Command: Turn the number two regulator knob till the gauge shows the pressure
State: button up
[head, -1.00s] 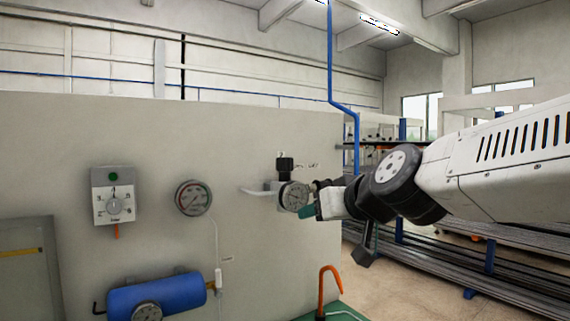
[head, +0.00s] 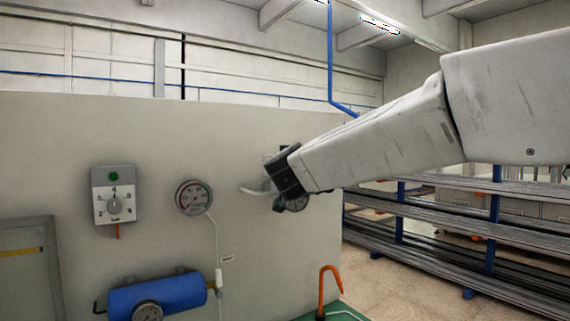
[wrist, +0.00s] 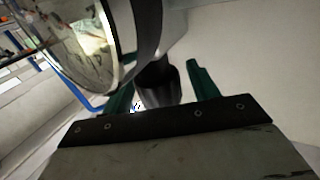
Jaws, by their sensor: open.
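The regulator at the panel's right has a black knob, seen close up in the wrist view (wrist: 157,84). A second round gauge (head: 193,197) with a coloured scale hangs on the panel to the left. No number two label is legible.
A white dial box (head: 114,195) with a green lamp is on the grey panel (head: 60,140). A blue tank (head: 157,294) and an orange hook (head: 324,290) are lower down. Racks of long stock (head: 450,225) stand at the right. A large round shiny part (wrist: 95,40) fills the wrist view's upper left.

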jog(key=shift+w, duration=0.35)
jog(key=c, duration=1)
jog(key=shift+m+h, duration=0.3)
jog(key=shift+h, duration=0.2)
